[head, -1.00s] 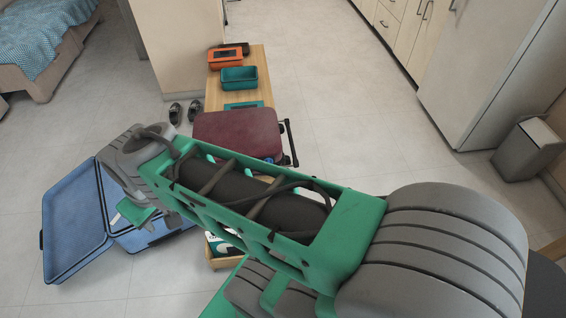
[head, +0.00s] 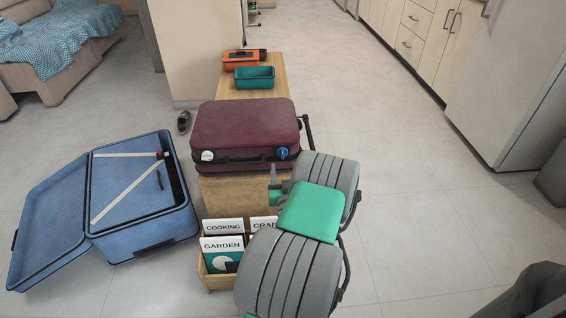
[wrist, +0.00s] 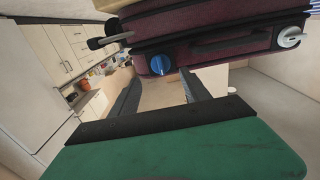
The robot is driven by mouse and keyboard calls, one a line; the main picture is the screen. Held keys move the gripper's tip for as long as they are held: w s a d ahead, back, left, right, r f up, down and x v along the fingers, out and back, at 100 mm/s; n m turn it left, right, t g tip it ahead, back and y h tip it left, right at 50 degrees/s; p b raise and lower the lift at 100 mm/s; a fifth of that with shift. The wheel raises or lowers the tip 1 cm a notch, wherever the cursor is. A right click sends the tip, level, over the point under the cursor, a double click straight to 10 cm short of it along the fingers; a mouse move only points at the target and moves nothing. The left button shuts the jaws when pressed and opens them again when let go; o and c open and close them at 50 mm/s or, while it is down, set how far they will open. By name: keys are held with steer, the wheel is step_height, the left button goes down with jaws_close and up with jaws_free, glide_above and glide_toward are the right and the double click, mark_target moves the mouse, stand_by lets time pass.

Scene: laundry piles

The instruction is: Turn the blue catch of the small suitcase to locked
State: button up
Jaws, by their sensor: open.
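The small maroon suitcase (head: 245,122) lies flat on the wooden bench, its handle side facing me. Its blue catch (head: 282,153) is on the right of that side, and a white catch (head: 207,156) is on the left. In the wrist view, which is tipped over, the blue catch (wrist: 161,65) shows close up with a pale mark; I cannot tell whether it is locked. My gripper (wrist: 161,80) is open and empty, its fingers on either side of the catch in the picture, apparently short of touching it. My arm hides much of the gripper in the head view.
An open blue suitcase (head: 180,222) lies on the floor at left. A wooden box (head: 218,282) of books stands in front of the bench. A teal bin (head: 254,77) and an orange item (head: 240,58) sit farther back on the bench (head: 275,92).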

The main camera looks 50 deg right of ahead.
mark_target(283, 155)
steer(key=p+x, duration=0.1)
steer(key=x, duration=0.5)
steer(key=shift+w+d+p, duration=0.1)
steer(key=shift+w+p, duration=0.1)
steer(key=shift+p, duration=0.2)
steer(key=shift+c, duration=0.2)
jaws_close()
